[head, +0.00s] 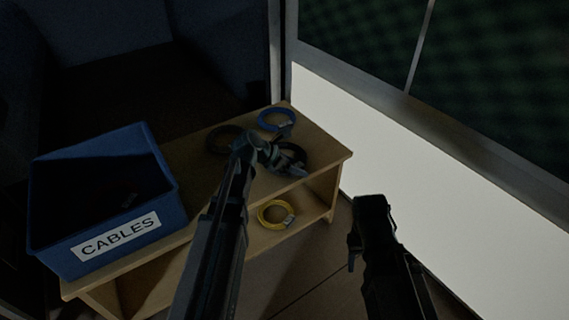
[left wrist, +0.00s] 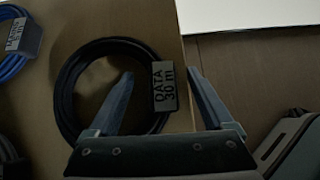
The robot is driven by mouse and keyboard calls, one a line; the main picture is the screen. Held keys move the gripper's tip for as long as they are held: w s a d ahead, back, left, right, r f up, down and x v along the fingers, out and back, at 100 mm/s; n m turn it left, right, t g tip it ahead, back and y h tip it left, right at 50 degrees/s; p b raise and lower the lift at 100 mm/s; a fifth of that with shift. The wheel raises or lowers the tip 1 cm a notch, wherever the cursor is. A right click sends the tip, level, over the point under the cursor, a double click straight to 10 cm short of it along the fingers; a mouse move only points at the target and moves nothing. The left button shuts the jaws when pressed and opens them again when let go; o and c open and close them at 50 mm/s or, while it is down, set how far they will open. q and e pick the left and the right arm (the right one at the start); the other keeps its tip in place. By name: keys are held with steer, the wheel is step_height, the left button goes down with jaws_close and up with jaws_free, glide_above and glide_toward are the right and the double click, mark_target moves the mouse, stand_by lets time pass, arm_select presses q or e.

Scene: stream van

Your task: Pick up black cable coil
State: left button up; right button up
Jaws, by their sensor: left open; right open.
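A black cable coil (left wrist: 66,92) with a grey "DATA 30 m" label lies flat on the wooden bench. In the left wrist view the open fingers of my left gripper (left wrist: 160,74) reach over it, one over the ring's opening and one just right of the label. In the head view my left gripper (head: 282,160) partly hides this coil (head: 303,153). Contact cannot be told. A second dark coil (head: 217,139) lies to its left, partly behind my arm. My right gripper (head: 371,208) is open and empty, right of the bench.
A blue coil (head: 276,121) lies at the bench's back. A blue bin (head: 58,243) labelled CABLES stands on the bench's left, something dark inside. A yellow coil (head: 264,217) lies on the lower shelf. A white panel (head: 450,195) rises at right.

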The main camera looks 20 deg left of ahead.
arm_select(q)
jaws_close()
stand_by(0.4)
steer(key=shift+r, duration=0.15)
arm_select(e)
steer(key=shift+r, duration=0.15)
